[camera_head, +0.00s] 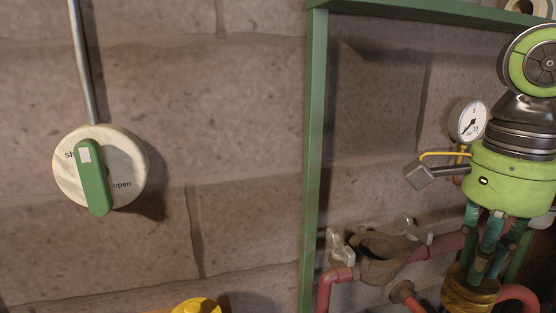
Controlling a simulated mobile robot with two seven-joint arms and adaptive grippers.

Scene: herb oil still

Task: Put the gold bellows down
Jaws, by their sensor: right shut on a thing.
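The gold bellows (469,292) is a ribbed, brass-coloured piece low at the right of the head view. My right gripper (482,268), with a lime green body and teal fingers, points down and is shut on its upper part. The bottom of the bellows is cut off by the picture edge, so I cannot tell whether it touches anything below. My left gripper is not in view.
A brown open clamp ring (380,262) with pale wing nuts and reddish pipes (440,247) are left of the bellows. A pressure gauge (470,121), green frame post (314,150), wall dial (99,168) with a green handle, and yellow knob (197,306) also show.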

